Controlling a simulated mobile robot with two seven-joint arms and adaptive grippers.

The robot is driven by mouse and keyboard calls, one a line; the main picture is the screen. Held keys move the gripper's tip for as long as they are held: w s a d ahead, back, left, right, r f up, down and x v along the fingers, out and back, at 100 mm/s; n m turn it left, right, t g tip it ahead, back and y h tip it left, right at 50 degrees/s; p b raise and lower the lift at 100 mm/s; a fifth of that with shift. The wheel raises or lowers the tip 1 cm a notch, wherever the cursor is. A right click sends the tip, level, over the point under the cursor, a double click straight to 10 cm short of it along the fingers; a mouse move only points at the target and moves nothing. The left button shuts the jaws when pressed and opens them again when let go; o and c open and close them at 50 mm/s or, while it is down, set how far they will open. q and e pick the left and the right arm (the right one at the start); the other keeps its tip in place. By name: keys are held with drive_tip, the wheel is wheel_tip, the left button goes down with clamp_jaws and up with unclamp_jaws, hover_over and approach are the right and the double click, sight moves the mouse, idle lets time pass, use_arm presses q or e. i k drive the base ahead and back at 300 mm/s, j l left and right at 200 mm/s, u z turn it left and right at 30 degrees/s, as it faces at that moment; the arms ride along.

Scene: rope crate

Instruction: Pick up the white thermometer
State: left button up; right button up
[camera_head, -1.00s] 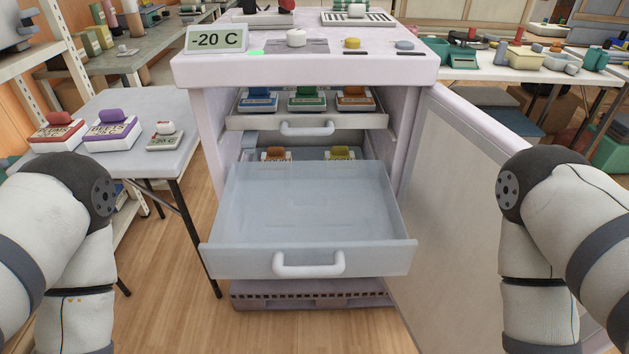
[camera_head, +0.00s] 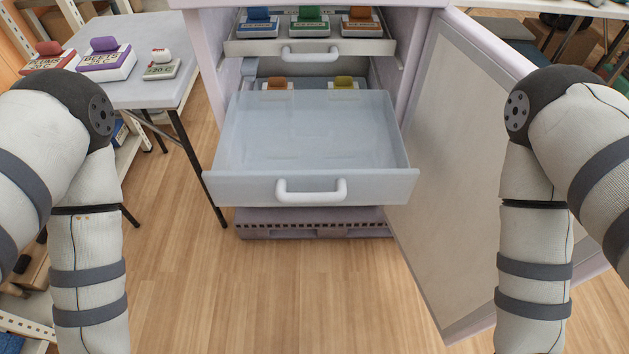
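The white thermometer (camera_head: 162,69) sits on the grey side table (camera_head: 172,31) at the upper left. It is a small, low block with a dark-lettered display on its front and a white knob with a red mark on top. It stands to the right of the purple-topped box. Neither of my grippers is in view. Only my two arms show, hanging down at the left and right edges, apart from the table.
A purple-topped box (camera_head: 106,62) and a red-topped box (camera_head: 49,58) share the side table. The freezer's lower drawer (camera_head: 311,186) is pulled out, its front part empty. An upper drawer (camera_head: 310,47) holds several boxes. The freezer door (camera_head: 455,170) stands open at right.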

sight(162, 66)
drive_tip(key=j+z, duration=0.3)
drive_tip(key=j, duration=0.55)
drive_tip(key=j+z, duration=0.3)
drive_tip(key=j, duration=0.5)
drive_tip(key=k, duration=0.05)
